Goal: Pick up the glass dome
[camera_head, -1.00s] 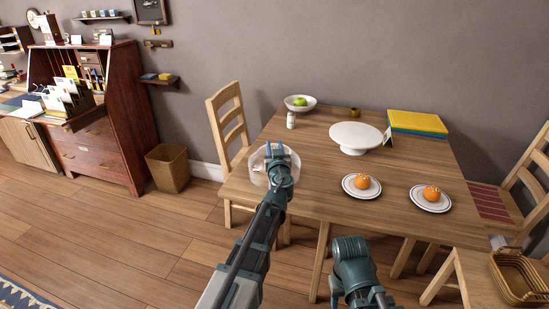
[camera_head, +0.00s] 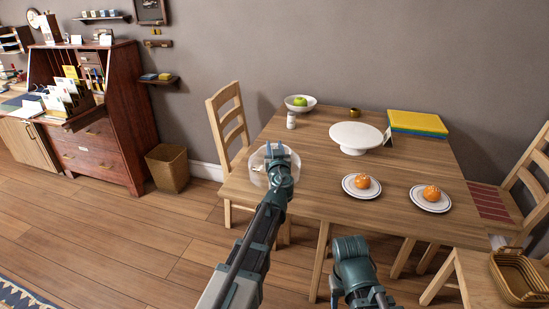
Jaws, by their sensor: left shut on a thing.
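The clear glass dome (camera_head: 258,178) is at the left end of the wooden table (camera_head: 318,190), partly hidden behind my left gripper. My left gripper (camera_head: 277,153) is over the dome and shut on it. I cannot tell whether the dome's rim touches the tabletop. My right arm shows at the bottom middle, below the table's front edge; its fingers cannot be made out.
A white cake stand (camera_head: 356,137) is at the table's middle. Two plates with oranges (camera_head: 362,182) (camera_head: 431,194) are at the front right. A white shaker (camera_head: 291,120) and a bowl with a green apple (camera_head: 300,104) stand at the back. A chair (camera_head: 228,124) is at the left.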

